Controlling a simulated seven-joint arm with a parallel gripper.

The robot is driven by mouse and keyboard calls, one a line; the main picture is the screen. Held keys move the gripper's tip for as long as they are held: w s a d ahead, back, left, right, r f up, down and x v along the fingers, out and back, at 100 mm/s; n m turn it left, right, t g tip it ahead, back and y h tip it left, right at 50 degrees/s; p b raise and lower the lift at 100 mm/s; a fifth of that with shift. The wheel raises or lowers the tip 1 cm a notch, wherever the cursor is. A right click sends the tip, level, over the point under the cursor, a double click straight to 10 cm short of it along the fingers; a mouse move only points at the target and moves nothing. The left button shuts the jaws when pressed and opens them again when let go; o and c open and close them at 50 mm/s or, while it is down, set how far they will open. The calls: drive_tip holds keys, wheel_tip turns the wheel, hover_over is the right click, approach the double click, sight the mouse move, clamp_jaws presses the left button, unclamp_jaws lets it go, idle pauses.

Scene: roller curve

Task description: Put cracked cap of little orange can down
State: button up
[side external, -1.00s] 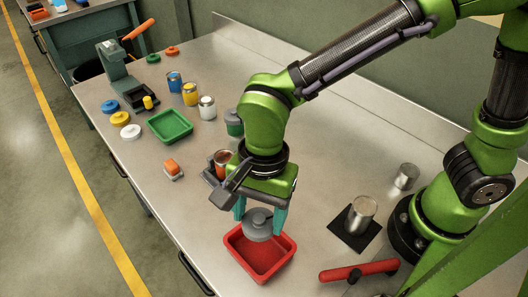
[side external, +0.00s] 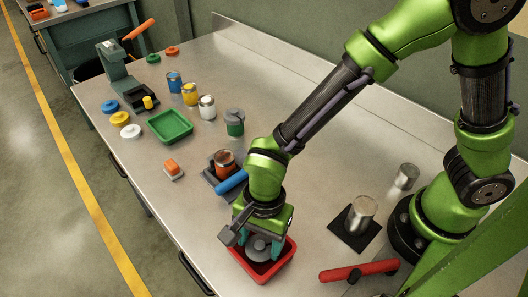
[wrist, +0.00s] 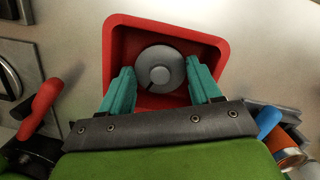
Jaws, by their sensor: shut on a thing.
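The grey round cap (side external: 258,247) is between the teal fingers of my gripper (side external: 261,252), which is shut on it. It is inside the outline of the red tray (side external: 284,262), low down; I cannot tell if it touches the tray floor. In the wrist view the cap (wrist: 161,66) shows its round top with a raised centre and a slit, framed by the tray (wrist: 118,45). The little orange can (side external: 224,160) stands open in a dark holder behind my gripper, with a blue handle (side external: 231,181) beside it.
A red-handled tool (side external: 358,270) lies right of the tray. A metal cylinder (side external: 361,212) stands on a dark mat. A green tray (side external: 170,126), several paint cans and coloured lids are further left. The bench left of the red tray is clear.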

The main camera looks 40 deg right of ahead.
sight(263, 239)
drive_tip(key=shift+f, duration=0.15)
drive_tip(key=shift+f, duration=0.15)
drive_tip(key=o, duration=0.8)
drive_tip(key=shift+o, duration=0.2)
wheel_tip(263, 239, up, 12)
drive_tip(key=d, duration=0.2)
drive_tip(key=d+r+n+t, duration=0.4)
drive_tip(key=d+r, duration=0.1)
drive_tip(key=d, duration=0.6)
drive_tip(key=w+d+r+n+t, duration=0.1)
drive_tip(key=d+r+n+t, duration=0.3)
drive_tip(key=d, duration=0.8)
drive_tip(key=shift+r+n, duration=0.8)
drive_tip(key=shift+r, duration=0.2)
